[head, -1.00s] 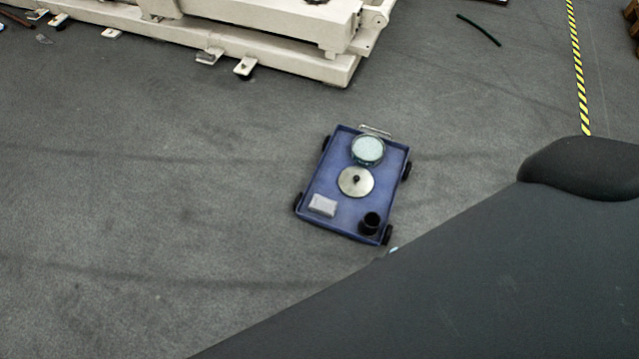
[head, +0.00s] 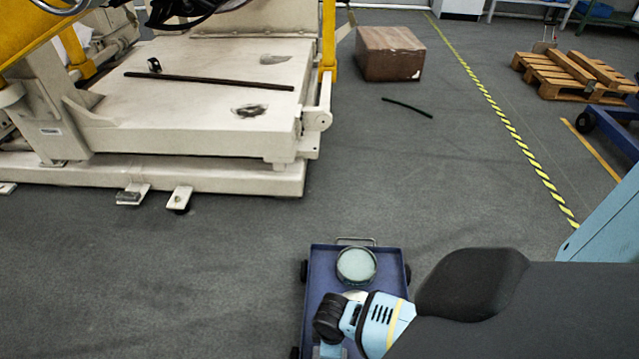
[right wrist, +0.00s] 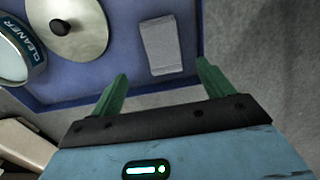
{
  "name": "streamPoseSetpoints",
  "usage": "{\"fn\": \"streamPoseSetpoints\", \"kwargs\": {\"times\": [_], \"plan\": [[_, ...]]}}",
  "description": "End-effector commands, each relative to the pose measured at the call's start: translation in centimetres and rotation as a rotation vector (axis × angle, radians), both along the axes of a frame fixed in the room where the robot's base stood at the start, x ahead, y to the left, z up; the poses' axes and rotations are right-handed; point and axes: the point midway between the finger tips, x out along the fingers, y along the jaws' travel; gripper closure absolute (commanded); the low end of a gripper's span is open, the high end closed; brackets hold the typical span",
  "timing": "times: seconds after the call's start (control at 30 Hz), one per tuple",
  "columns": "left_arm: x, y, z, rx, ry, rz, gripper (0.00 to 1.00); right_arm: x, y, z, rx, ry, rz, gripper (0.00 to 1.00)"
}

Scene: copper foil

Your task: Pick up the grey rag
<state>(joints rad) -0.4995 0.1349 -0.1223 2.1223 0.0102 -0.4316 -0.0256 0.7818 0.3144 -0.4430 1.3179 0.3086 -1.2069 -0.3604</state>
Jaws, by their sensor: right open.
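The grey rag (right wrist: 162,45) is a small folded rectangle lying flat on the blue cart tray (right wrist: 115,75) in the right wrist view. My right gripper (right wrist: 162,72) is open, its two green fingers spread to either side below the rag's near end, with nothing between them. I cannot tell the exact height of the fingertips above the tray. In the head view the blue cart (head: 322,265) is at the bottom, and my right arm covers the part where the rag lies. My left gripper is not in view.
On the tray are a round tin labelled cleaner (right wrist: 18,50), also in the head view (head: 356,265), and a metal lid with a black knob (right wrist: 75,28). A cream machine base (head: 200,110) stands beyond at left, a cardboard box (head: 388,52) behind. Grey floor left of the cart is clear.

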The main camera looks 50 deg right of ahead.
Motion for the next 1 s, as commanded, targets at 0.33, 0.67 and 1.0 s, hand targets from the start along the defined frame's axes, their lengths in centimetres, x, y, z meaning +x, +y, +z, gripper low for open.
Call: {"fn": "streamPoseSetpoints", "kwargs": {"times": [0.33,0.67,1.0], "plan": [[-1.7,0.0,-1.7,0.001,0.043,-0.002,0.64,-0.1,0.1,-2.3,0.002,0.001,-0.001,0.2],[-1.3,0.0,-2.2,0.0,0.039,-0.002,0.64,-0.1,0.1,-3.2,0.001,0.0,0.0,0.2],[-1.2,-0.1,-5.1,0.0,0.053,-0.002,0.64,-0.4,0.2,-7.3,0.0,0.001,-0.001,0.2]]}}
